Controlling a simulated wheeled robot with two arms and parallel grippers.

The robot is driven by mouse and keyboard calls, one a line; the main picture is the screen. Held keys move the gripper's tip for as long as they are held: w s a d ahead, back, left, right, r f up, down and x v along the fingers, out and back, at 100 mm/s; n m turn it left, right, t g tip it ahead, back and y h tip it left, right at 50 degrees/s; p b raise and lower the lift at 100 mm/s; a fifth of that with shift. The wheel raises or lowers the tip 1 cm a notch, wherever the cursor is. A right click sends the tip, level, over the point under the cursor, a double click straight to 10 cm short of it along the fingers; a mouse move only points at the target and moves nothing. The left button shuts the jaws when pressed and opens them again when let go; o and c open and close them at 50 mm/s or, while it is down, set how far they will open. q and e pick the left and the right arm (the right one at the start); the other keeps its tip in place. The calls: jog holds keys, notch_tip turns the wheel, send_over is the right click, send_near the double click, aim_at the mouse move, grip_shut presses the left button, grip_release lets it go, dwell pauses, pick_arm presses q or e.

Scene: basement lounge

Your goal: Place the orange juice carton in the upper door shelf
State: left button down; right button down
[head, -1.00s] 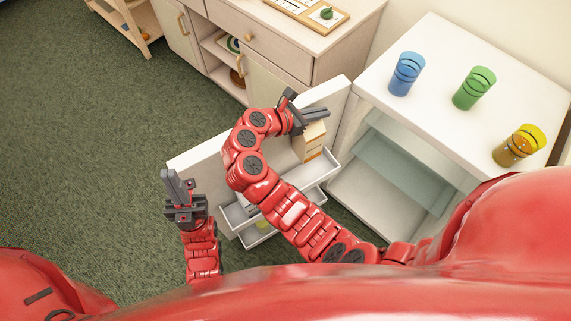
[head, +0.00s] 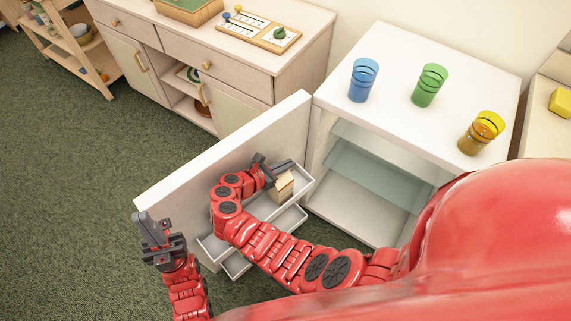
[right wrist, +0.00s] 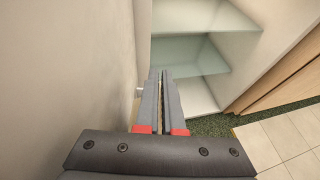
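The orange juice carton (head: 284,187) is a small beige carton at the right end of the upper door shelf (head: 303,190), on the inside of the open fridge door. Its lower part is hidden by the shelf's front wall. My right gripper (head: 283,168) is at the carton's top, its fingers close together and apparently shut on the top edge. In the right wrist view the fingers (right wrist: 163,100) show only a narrow gap, and the carton is mostly hidden below them. My left gripper (head: 148,228) is open and empty, left of the door.
The fridge door (head: 235,145) stands wide open; a lower door shelf (head: 290,218) is below. The fridge (head: 365,210) has glass shelves that look empty. Blue (head: 363,80), green (head: 429,85) and yellow (head: 481,132) cups stand on top. A wooden cabinet (head: 240,85) is behind the door.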

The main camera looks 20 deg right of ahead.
jog(key=shift+r, duration=0.1)
jog(key=c, duration=1)
grip_release()
jog(key=shift+c, duration=0.2)
